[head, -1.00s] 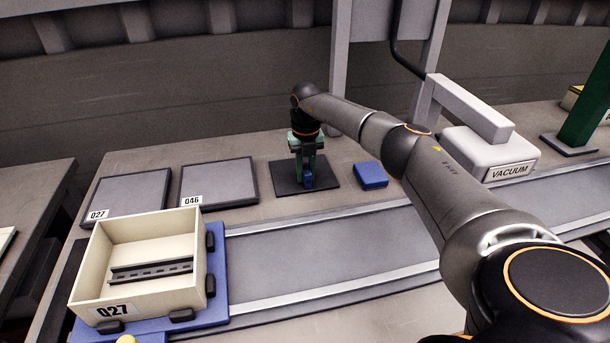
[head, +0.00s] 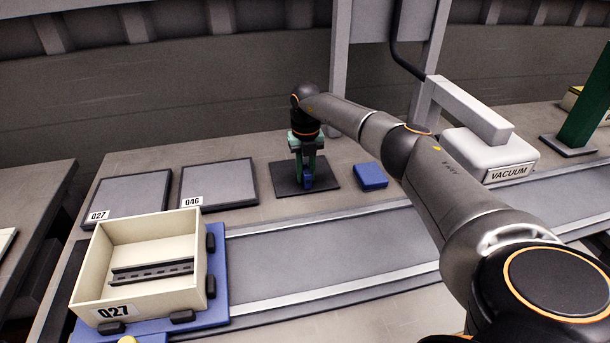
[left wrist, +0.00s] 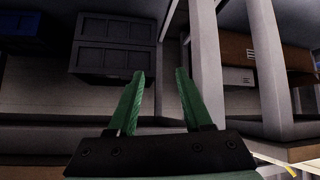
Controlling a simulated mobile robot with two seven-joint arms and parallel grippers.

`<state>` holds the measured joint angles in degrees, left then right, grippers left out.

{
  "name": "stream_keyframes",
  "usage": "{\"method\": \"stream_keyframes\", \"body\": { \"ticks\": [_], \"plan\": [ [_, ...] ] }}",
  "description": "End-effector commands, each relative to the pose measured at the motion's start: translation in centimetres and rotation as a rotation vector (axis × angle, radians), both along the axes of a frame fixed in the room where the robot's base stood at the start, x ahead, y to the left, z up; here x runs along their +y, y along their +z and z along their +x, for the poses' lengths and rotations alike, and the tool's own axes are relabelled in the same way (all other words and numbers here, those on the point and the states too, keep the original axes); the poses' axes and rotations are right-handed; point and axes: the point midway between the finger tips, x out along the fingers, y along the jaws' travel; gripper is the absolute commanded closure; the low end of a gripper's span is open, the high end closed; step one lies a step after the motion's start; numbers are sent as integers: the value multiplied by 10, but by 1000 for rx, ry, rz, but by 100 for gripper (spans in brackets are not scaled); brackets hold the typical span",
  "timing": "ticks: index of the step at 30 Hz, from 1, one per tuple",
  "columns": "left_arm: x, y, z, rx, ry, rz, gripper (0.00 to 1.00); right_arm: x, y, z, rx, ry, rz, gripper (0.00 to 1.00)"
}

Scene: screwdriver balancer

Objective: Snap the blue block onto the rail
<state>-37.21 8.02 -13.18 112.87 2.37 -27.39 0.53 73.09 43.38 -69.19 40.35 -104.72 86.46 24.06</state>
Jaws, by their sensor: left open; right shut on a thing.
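A small blue block (head: 308,181) stands at the dark square mat (head: 325,178). My right gripper (head: 307,170) points down over the mat and is shut on this block; the fingers hide part of it. The slotted dark rail (head: 152,272) lies inside the cream box (head: 100,262) marked 027, at the left and well away from the right gripper. My left gripper (left wrist: 158,95) shows only in the left wrist view, with its green fingers apart and nothing between them.
The box sits on a blue carrier (head: 219,290) on the grey conveyor track (head: 330,252). Two flat grey trays, 027 (head: 130,194) and 046 (head: 218,182), lie behind. A blue piece (head: 370,175) lies right of the mat. A vacuum unit (head: 490,150) stands farther right.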

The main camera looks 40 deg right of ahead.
Motion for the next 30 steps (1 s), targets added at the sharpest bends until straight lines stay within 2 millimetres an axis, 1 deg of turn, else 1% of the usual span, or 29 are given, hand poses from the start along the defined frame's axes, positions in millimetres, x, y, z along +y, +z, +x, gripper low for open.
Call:
{"method": "stream_keyframes", "body": {
  "ticks": [1,6,20,23,25,30],
  "plan": [
    [0,7,1,-2,1,0,50,0,7,0,-1,0,0,100],
    [0,21,1,-3,2,0,50,0,22,0,0,0,0,100],
    [1,53,2,-4,3,-1,50,0,57,0,0,0,0,100],
    [1,54,2,-4,4,0,50,0,58,0,0,0,0,100],
    [4,50,0,-2,9,3,50,0,57,0,0,0,0,100],
    [20,34,-10,0,42,21,50,0,56,0,0,0,0,100]
  ]
}}
